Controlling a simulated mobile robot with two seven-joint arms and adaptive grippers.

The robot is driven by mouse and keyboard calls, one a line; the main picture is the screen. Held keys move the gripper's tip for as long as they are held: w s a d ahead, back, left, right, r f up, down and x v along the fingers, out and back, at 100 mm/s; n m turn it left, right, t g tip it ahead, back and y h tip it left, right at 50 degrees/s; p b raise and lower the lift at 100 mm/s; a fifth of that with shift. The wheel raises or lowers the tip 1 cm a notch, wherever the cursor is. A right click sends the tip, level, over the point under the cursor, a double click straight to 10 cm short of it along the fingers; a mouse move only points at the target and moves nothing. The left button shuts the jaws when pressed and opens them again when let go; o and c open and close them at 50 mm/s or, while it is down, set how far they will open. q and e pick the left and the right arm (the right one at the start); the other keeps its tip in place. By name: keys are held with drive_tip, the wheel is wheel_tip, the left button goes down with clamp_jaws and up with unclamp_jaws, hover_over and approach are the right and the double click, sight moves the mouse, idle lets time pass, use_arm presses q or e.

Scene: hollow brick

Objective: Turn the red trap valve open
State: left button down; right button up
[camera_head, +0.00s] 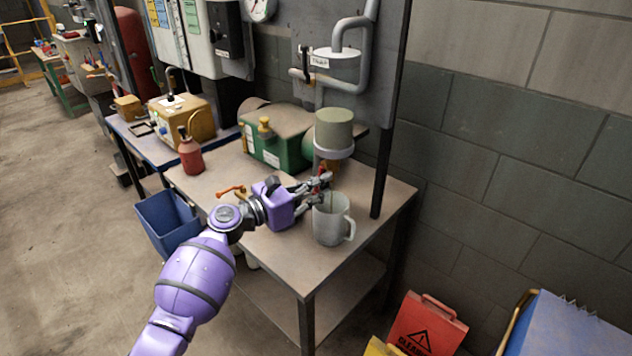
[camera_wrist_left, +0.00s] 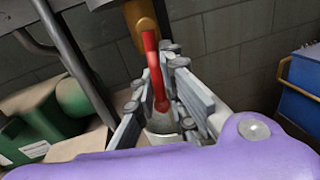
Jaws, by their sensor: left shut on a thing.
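The red trap valve lever (camera_wrist_left: 152,62) shows in the left wrist view, hanging below a brass fitting (camera_wrist_left: 140,22). My left gripper (camera_wrist_left: 160,88) has its fingers on both sides of the lever and is shut on it. In the head view the left gripper (camera_head: 318,184) is under the grey-green cylinder (camera_head: 334,130), and only a bit of red shows between its fingers. A grey mug (camera_head: 331,222) stands upright on the table just below and beside the fingers. My right gripper is in neither view.
The metal table (camera_head: 285,255) also carries a green machine (camera_head: 277,140), a red bottle (camera_head: 190,156) and an orange-handled fitting (camera_head: 232,191). A dark post (camera_head: 388,130) rises on the right. The table's front right corner is clear. A red warning sign (camera_head: 427,325) stands on the floor.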

use_arm(q)
drive_tip(key=shift+s+f+n, duration=0.2)
drive_tip(key=shift+f+n, duration=0.05)
drive_tip(key=shift+n, duration=0.05)
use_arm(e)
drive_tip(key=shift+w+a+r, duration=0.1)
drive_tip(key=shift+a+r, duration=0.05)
use_arm(q)
drive_tip(key=shift+d+f, duration=0.1)
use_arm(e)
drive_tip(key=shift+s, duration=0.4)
use_arm(q)
drive_tip(key=c, duration=2)
unclamp_jaws()
drive_tip(key=shift+s, duration=0.1)
drive_tip(key=shift+c, duration=0.2)
drive_tip(key=shift+o, duration=0.9)
drive_tip(key=shift+r, duration=0.2)
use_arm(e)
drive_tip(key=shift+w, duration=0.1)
use_arm(q)
drive_tip(key=v, duration=1.2)
